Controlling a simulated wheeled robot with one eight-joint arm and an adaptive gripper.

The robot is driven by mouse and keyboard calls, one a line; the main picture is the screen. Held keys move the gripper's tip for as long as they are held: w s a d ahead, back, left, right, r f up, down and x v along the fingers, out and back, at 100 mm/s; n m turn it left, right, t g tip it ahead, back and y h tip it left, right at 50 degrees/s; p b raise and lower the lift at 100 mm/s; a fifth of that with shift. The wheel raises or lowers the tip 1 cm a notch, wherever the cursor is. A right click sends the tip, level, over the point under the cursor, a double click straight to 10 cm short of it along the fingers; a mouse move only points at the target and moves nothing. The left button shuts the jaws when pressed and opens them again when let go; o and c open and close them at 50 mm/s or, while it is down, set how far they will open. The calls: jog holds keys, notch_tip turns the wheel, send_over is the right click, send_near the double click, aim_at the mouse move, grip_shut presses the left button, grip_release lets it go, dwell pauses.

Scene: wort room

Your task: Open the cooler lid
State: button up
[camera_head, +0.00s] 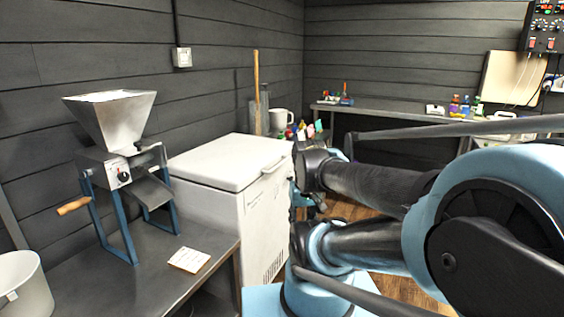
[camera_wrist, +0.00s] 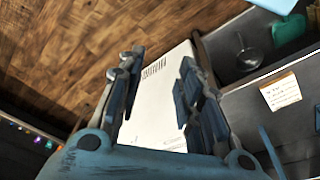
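The cooler is a white chest (camera_head: 255,232) against the dark wall in the head view. Its white lid (camera_head: 228,158) lies flat and shut on top. The cooler's white side (camera_wrist: 160,110), with a vent grille, shows between my fingers in the wrist view. My gripper (camera_wrist: 159,62) is open, its two blue-grey fingers apart with nothing between them in their grasp. It looks apart from the cooler, though the exact gap is hard to judge. In the head view my arm stands right of the cooler, and I cannot make out the gripper's fingers clearly.
A steel table (camera_head: 130,280) left of the cooler holds a grain mill (camera_head: 120,165), a paper note (camera_head: 188,260) and a pale bucket (camera_head: 22,285). A workbench (camera_head: 400,118) with bottles stands at the back. Wooden floor (camera_wrist: 90,45) is open beside the cooler.

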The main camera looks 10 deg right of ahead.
notch_tip(320, 180, up, 20)
jog(key=m+g+y, duration=0.1)
jog(key=m+y, duration=0.1)
jog(key=m, duration=0.6)
send_over(281, 163)
jog(key=s+d, duration=0.2)
jog(key=x, duration=1.6)
jog(key=shift+w+d+f, duration=0.1)
jog(key=shift+d+f, duration=0.25)
jog(key=shift+f, duration=0.05)
